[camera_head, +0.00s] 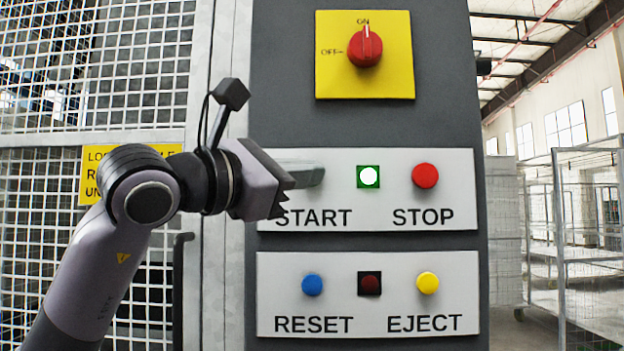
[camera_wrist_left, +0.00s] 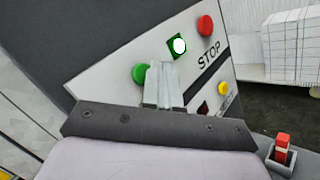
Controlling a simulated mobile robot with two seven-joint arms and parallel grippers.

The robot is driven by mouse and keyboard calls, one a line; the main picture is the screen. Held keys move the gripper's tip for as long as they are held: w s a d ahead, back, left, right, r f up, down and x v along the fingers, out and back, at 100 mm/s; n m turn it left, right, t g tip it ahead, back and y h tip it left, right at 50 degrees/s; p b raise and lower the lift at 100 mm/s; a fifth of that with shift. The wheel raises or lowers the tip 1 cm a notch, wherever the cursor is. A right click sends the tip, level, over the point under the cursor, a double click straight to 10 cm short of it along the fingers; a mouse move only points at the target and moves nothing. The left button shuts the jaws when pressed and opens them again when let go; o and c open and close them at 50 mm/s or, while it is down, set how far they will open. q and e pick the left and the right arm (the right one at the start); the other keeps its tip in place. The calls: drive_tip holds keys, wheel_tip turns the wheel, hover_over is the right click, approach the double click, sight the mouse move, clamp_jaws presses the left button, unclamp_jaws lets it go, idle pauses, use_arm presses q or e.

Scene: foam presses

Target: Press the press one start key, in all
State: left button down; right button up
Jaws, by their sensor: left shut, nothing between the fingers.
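The control panel shows in the head view with a START and STOP plate (camera_head: 390,160). The green START key (camera_wrist_left: 139,74) shows in the left wrist view, just left of my fingertips; in the head view my gripper hides it. My left gripper (camera_head: 316,173) is shut and empty in front of the START position. Its closed fingers also show in the left wrist view (camera_wrist_left: 162,72). I cannot tell whether they touch the key. A square green-framed lamp (camera_head: 368,176) between START and STOP is lit white. My right gripper is not in view.
A red STOP button (camera_head: 425,175) sits right of the lamp. Below are a blue RESET button (camera_head: 312,285), a dark lamp (camera_head: 369,283) and a yellow EJECT button (camera_head: 428,283). A red rotary switch (camera_head: 365,48) above points to ON. A mesh fence (camera_head: 130,60) stands at left.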

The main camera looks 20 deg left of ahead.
use_arm(q)
drive_tip(key=shift+s, duration=0.1)
drive_tip(key=s+b, duration=0.1)
drive_tip(key=s, duration=0.1)
drive_tip(key=s+d+b, duration=0.1)
drive_tip(key=s, duration=0.1)
drive_tip(key=shift+s+d, duration=0.2)
drive_tip(key=shift+s, duration=0.1)
idle(1.0)
